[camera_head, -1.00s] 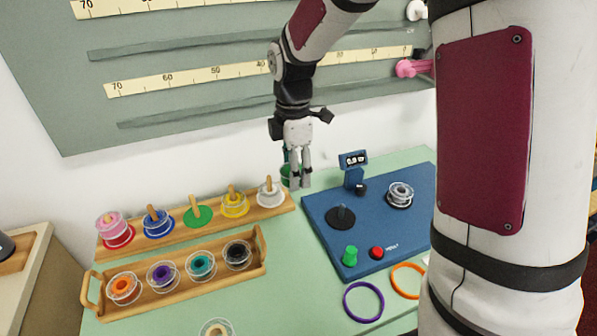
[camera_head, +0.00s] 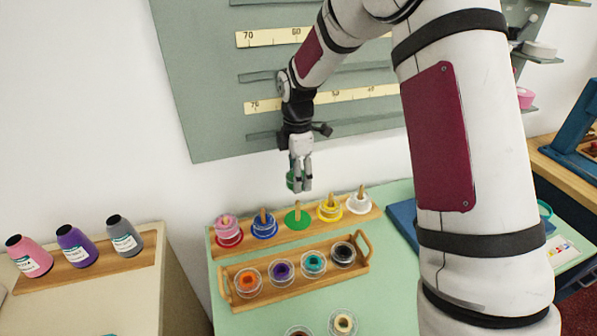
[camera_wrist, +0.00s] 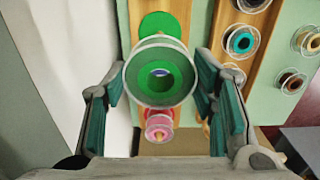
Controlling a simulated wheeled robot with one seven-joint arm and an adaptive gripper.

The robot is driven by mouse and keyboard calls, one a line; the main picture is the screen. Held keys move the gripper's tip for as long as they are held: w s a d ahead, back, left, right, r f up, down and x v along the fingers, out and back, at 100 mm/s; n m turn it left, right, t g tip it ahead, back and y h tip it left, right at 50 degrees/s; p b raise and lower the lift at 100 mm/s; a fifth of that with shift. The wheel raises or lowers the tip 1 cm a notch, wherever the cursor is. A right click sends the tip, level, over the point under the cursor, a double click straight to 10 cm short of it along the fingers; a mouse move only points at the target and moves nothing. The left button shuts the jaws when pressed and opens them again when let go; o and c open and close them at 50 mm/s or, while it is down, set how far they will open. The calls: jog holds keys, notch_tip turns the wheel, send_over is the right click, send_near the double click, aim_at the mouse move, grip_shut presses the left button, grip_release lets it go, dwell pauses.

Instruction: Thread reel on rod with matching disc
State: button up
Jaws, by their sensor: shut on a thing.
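My gripper (camera_head: 302,187) is shut on a clear-flanged green reel (camera_wrist: 160,98). In the head view the reel is mostly hidden behind the fingers. The green disc (camera_head: 297,222) lies mid-row on the long wooden rod board (camera_head: 372,213), with a bare wooden rod standing on it. The gripper and reel are above this rod in the head view. In the wrist view the reel covers most of the rod, and the green disc (camera_wrist: 165,22) shows beyond it. I cannot tell the gap between reel and rod tip.
Pink (camera_head: 226,223), blue (camera_head: 264,224), yellow (camera_head: 330,208) and white (camera_head: 358,201) reels sit on the neighbouring rods. A handled tray (camera_head: 365,264) with several reels stands in front. Thread cones (camera_head: 76,244) stand on the left counter. A grey-green wall panel (camera_head: 200,90) is behind.

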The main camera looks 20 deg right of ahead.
jog(key=shift+f+b, duration=0.8)
jog(key=shift+f, duration=1.6)
jog(key=shift+f, duration=0.75)
jog(key=shift+f+b, duration=0.35)
jog(key=shift+b, duration=0.05)
jog(key=shift+f, duration=0.2)
jog(key=o, duration=1.2)
jog(key=shift+r, duration=0.15)
jog(key=shift+r+p, duration=1.35)
jog(key=shift+r, duration=2.05)
